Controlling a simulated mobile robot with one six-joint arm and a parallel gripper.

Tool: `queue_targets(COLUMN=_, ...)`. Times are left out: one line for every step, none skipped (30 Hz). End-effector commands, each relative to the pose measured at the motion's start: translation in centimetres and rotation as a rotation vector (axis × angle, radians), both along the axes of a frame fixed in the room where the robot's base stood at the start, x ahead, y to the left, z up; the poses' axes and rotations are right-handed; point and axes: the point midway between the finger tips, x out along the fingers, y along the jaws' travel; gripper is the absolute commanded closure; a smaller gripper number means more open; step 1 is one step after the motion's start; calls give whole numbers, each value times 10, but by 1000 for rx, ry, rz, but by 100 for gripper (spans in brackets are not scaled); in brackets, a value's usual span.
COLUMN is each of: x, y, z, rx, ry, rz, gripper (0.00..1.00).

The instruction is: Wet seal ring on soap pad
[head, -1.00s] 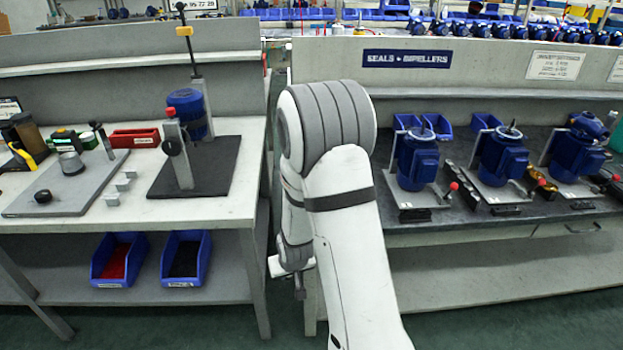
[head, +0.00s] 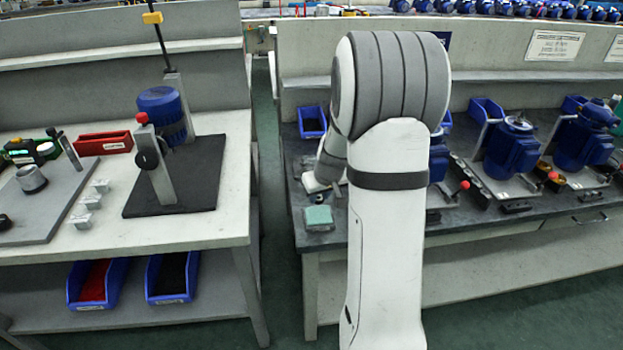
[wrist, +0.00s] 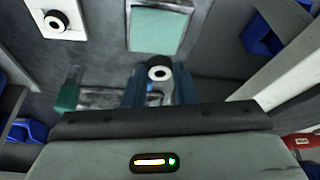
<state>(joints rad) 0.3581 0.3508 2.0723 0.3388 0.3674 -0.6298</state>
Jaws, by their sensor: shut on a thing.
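In the wrist view my gripper (wrist: 160,90) is shut on a seal ring (wrist: 159,64), a small black ring with a pale centre, between its blue fingers. The soap pad (wrist: 160,28) is a teal square in a pale frame, ahead of the fingers and apart from the ring in the picture. The soap pad also shows in the head view (head: 319,216) at the left front corner of the dark bench. There my arm hides much of the bench, and the ring and fingertips cannot be made out.
Another black ring (wrist: 56,22) sits on a white plate at upper left in the wrist view. Blue bins (head: 312,121) and blue pump motors (head: 512,148) stand on the dark bench. A gap separates it from the left bench, which holds a motor on a stand (head: 161,108).

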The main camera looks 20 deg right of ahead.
Motion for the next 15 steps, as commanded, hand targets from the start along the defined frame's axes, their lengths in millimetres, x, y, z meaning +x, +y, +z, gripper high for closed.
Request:
queue_targets(x=0, y=-4, z=4, rx=2, ry=-3, rz=3, gripper=93)
queue_targets(x=0, y=-4, z=5, rx=3, ry=-3, rz=6, gripper=93)
queue_targets(x=0, y=-5, z=6, rx=5, ry=-3, rz=7, gripper=93)
queue_targets(x=0, y=-5, z=6, rx=5, ry=-4, rz=9, gripper=93)
queue_targets(x=0, y=-5, z=5, rx=5, ry=-4, rz=11, gripper=93)
queue_targets(x=1, y=-5, z=3, rx=5, ry=-4, rz=11, gripper=93)
queue_targets(x=1, y=-5, z=1, rx=5, ry=-3, rz=12, gripper=93)
queue_targets(x=1, y=-4, z=-1, rx=5, ry=-3, rz=12, gripper=93)
queue_targets(x=1, y=-4, z=-4, rx=5, ry=-3, rz=12, gripper=93)
queue_targets(x=1, y=-4, z=-6, rx=5, ry=-3, rz=12, gripper=93)
queue_targets(x=1, y=-4, z=-9, rx=5, ry=-3, rz=12, gripper=93)
queue_targets(x=1, y=-4, z=-13, rx=5, ry=-3, rz=12, gripper=93)
queue_targets(x=1, y=-4, z=-16, rx=5, ry=-4, rz=12, gripper=93)
queue_targets(x=1, y=-4, z=-19, rx=5, ry=-4, rz=12, gripper=93)
queue_targets(x=1, y=-4, z=-24, rx=4, ry=-4, rz=11, gripper=93)
